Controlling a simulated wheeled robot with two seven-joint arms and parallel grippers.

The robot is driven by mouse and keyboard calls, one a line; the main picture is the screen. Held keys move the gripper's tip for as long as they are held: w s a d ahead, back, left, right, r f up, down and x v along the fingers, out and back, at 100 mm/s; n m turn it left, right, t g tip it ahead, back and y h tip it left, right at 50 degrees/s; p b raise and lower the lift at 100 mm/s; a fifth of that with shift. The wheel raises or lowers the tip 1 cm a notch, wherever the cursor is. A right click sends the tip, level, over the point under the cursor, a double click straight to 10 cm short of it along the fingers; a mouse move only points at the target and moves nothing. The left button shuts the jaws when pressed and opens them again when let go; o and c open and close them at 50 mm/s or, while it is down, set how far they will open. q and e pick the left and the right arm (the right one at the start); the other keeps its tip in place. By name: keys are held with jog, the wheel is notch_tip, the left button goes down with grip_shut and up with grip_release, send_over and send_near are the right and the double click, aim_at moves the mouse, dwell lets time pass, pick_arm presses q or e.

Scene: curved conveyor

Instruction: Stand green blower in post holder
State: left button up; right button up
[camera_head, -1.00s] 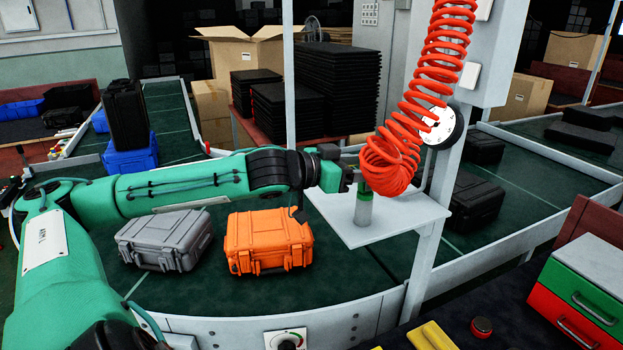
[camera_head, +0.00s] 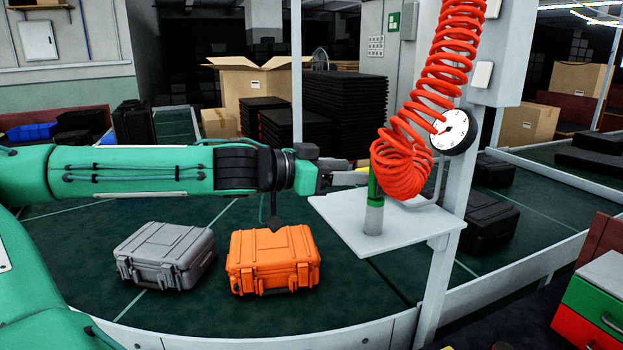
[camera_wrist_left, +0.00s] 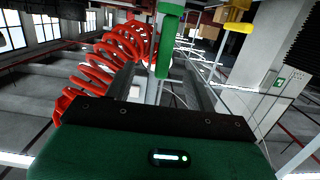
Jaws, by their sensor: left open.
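The green blower (camera_head: 373,186) stands upright in the grey post holder (camera_head: 373,218) on the white shelf. In the left wrist view the green blower (camera_wrist_left: 164,52) appears between and beyond the two dark fingers. I cannot tell whether the fingers touch it. My right gripper is not in view.
The red coiled hose (camera_head: 403,160) hangs close to the blower, beside a white post with a round gauge (camera_head: 454,132). The white shelf (camera_head: 415,231) juts over the conveyor. An orange case (camera_head: 272,262) and a grey case (camera_head: 165,255) lie on the belt below my arm.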

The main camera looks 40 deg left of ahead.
pick_arm(q)
jog(key=f+v, duration=0.1)
jog(key=v, duration=0.5)
jog(key=shift+r+b, duration=0.35)
jog(key=shift+r, duration=0.1)
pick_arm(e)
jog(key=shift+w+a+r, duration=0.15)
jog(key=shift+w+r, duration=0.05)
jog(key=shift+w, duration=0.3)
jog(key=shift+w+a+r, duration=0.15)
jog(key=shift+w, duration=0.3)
pick_arm(q)
jog(key=shift+a, duration=0.1)
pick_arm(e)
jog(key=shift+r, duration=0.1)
